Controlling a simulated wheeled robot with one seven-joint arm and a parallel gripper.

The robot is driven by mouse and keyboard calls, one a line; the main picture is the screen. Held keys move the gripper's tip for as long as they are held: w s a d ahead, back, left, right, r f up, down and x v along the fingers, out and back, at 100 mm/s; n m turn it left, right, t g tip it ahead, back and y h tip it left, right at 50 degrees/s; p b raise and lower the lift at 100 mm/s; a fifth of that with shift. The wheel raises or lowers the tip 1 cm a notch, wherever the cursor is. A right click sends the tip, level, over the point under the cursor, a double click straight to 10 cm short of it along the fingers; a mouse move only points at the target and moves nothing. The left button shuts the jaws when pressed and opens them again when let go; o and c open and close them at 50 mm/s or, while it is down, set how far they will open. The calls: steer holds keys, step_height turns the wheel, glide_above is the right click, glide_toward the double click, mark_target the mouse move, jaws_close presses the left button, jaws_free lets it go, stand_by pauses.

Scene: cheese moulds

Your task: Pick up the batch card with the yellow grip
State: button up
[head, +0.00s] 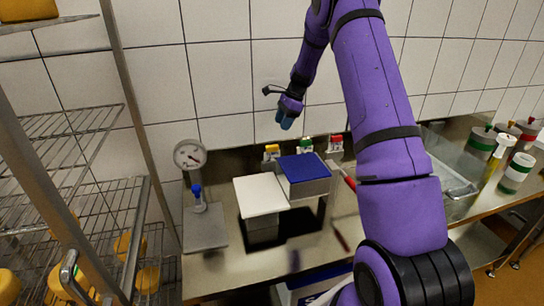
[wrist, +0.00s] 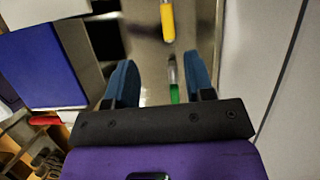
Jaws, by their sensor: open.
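The batch card with the yellow grip (head: 271,151) stands behind the white-topped block, near the tiled wall. A card with a green grip (head: 306,144) and one with a red grip (head: 336,143) stand to its right. My gripper (head: 287,122) is open, pointing down, above the row near the yellow and green cards. In the wrist view, the yellow grip (wrist: 167,20) lies beyond the fingertips. The green grip (wrist: 174,92) shows between my blue fingers (wrist: 159,65), closer to the palm. Nothing is seen held.
A blue-topped block (head: 303,168) and a white-topped block (head: 261,195) stand in front of the cards. A dial scale (head: 190,155) is at left, beside a wire rack (head: 60,180). Several pots (head: 517,172) stand at far right. The tiled wall is close behind.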

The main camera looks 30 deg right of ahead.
mark_target(272, 147)
steer(key=x, duration=0.4)
steer(key=d+x, duration=0.1)
steer(key=x, duration=0.1)
steer(key=shift+w+f, duration=0.25)
steer(key=shift+f, duration=0.15)
steer(key=shift+w+x, duration=0.15)
steer(key=shift+x, duration=1.2)
steer(key=shift+w+x, duration=0.1)
steer(key=shift+x, duration=1.3)
steer(key=shift+a+r, duration=0.15)
jaws_close()
